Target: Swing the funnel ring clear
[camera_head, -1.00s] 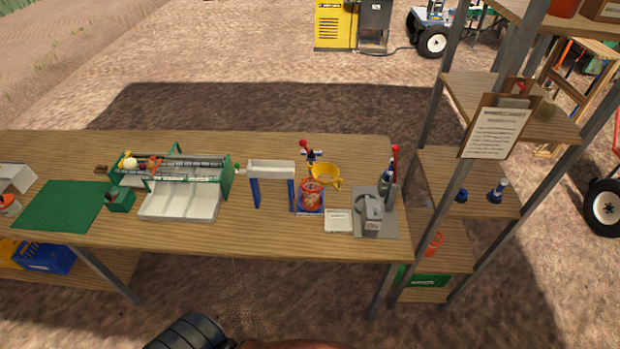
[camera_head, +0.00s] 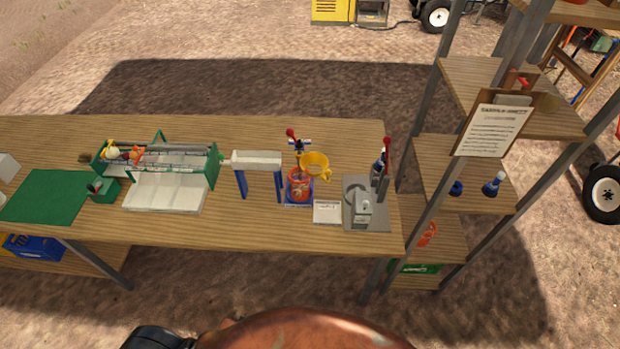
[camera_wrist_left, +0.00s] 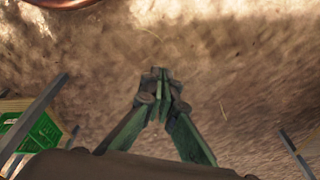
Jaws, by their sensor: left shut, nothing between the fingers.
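The yellow funnel ring (camera_head: 314,165) is on the table in the head view. It sits over and a little right of a red mesh container (camera_head: 299,184) on a blue base. A clamp-like post with a red knob (camera_head: 291,134) stands just behind it. My left gripper (camera_wrist_left: 162,76) shows in the left wrist view, shut and empty, over bare dirt ground, well away from the funnel ring. In the head view only a dark part of my arm shows at the bottom edge, with no fingers. My right gripper is in neither view.
The wooden table (camera_head: 290,232) also holds a green-framed roller sorter (camera_head: 212,168), a white chute (camera_head: 257,160) on blue legs, a white card (camera_head: 327,211) and a grey scale-like device (camera_head: 362,208). A shelf rack with a clipboard (camera_head: 492,122) stands close at the right. The table's front strip is clear.

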